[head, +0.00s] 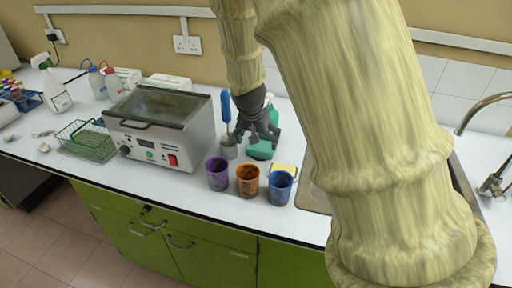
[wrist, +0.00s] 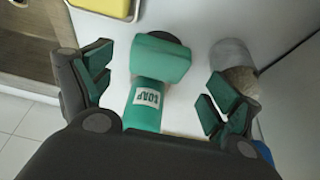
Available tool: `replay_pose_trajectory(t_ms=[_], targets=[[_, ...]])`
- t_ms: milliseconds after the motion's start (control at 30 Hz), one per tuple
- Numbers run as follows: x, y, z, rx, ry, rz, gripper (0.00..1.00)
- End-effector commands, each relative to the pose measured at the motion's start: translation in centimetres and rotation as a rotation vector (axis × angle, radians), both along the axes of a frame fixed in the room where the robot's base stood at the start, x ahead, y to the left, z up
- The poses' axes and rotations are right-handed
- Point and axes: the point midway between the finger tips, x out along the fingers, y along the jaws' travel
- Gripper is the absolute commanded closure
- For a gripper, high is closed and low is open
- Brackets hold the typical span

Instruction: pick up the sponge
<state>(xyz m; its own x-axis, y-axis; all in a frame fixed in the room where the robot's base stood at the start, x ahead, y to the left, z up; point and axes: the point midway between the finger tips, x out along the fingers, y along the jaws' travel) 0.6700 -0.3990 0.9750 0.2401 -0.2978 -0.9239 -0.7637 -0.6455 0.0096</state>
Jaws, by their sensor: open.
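The yellow sponge (head: 284,168) shows in the head view on the counter, partly hidden behind the blue cup. In the wrist view a yellow block (wrist: 106,5), which looks like the sponge, sits in a wire-rimmed holder at the top edge, cut off by the frame. My gripper (head: 257,138) is open and empty above the counter, to the left of and behind the sponge in the head view. In the wrist view its fingers (wrist: 160,88) stand wide apart on either side of a green soap bottle.
The green soap bottle (wrist: 145,103) lies between my fingers in view. A jar (wrist: 235,65) stands by the right finger. Purple (head: 217,174), orange (head: 248,181) and blue (head: 280,189) cups line the counter front. A metal bath (head: 160,127) stands left, a sink (head: 316,198) right.

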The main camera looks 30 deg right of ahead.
Motion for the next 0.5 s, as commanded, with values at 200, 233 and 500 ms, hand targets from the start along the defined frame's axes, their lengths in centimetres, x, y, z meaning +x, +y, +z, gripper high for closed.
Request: replay_pose_trajectory(t_ms=[200, 233, 500], targets=[[2.1, -0.5, -2.7, -0.001, 0.015, 0.003, 0.10], [2.3, -0.5, -2.9, -0.001, 0.017, 0.005, 0.10], [2.8, -0.9, -4.1, -0.001, 0.020, 0.004, 0.10]])
